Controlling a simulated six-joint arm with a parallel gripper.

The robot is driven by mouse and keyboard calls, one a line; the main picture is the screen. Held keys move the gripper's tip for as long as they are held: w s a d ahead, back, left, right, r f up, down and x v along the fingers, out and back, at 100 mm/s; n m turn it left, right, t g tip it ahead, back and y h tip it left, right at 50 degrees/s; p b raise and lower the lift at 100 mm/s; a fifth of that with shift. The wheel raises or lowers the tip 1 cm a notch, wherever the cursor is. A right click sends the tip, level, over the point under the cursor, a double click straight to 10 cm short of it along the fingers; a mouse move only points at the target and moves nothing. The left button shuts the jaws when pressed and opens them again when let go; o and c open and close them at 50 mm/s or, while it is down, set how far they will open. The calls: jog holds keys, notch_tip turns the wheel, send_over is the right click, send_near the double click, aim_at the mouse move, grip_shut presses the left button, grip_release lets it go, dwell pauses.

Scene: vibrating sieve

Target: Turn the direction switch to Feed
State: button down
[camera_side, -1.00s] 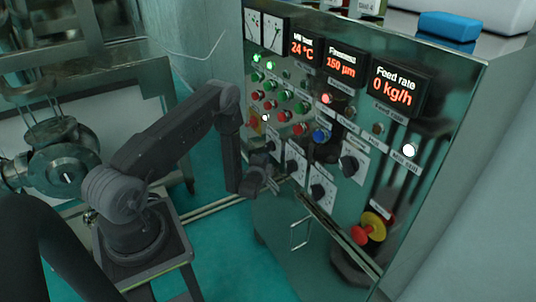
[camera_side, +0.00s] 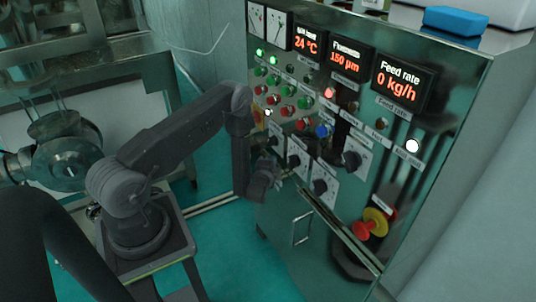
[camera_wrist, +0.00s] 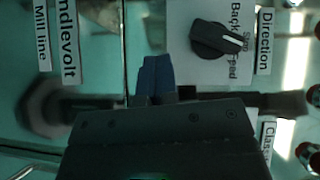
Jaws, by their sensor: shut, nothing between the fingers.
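The direction switch (camera_wrist: 217,38) is a black rotary knob on a white plate with a Direction label, in the upper right of the wrist view. Its pale pointer line points right, toward the Stop mark between Back and Feed. In the side view it appears to be the leftmost knob (camera_side: 275,142) of the lower row, partly behind my arm. My gripper (camera_side: 268,178) is in front of the panel's lower left, below the knobs. In the wrist view its dark blue fingers (camera_wrist: 156,76) are shut and empty, left of the switch and apart from it in the picture.
Other rotary knobs (camera_side: 322,186) sit close on the right. Red and green buttons (camera_side: 287,90) are above. A red emergency stop (camera_side: 366,228) with a yellow collar is at the lower right. A cabinet handle (camera_side: 301,231) sticks out below.

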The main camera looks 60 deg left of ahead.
jog(key=s+d+f, duration=0.2)
jog(key=s+d, duration=0.4)
jog(key=shift+s+d+f, duration=0.25)
jog(key=shift+d+f, duration=0.05)
jog(key=shift+f, duration=0.1)
jog(key=c, duration=1.8)
grip_release()
jog(key=shift+s+d, duration=0.15)
jog(key=shift+s, duration=0.05)
jog(key=shift+o, duration=0.8)
jog(key=o, duration=0.5)
jog(key=a, duration=0.1)
jog(key=w+a+r+n+t+h, duration=0.2)
jog(key=shift+a, duration=0.3)
jog(key=shift+c, duration=0.2)
jog(key=shift+o, duration=0.5)
jog(key=a+h, duration=0.1)
jog(key=a+r+n+t+h, duration=0.1)
jog(key=a+r+t+h, duration=0.1)
jog(key=shift+s+r+n, duration=0.25)
jog(key=shift+n, duration=0.05)
jog(key=t+h, duration=0.2)
jog(key=h, duration=0.5)
send_near(268, 142)
jog(key=w, duration=0.9)
jog(key=shift+w, duration=0.35)
jog(key=shift+c, duration=0.4)
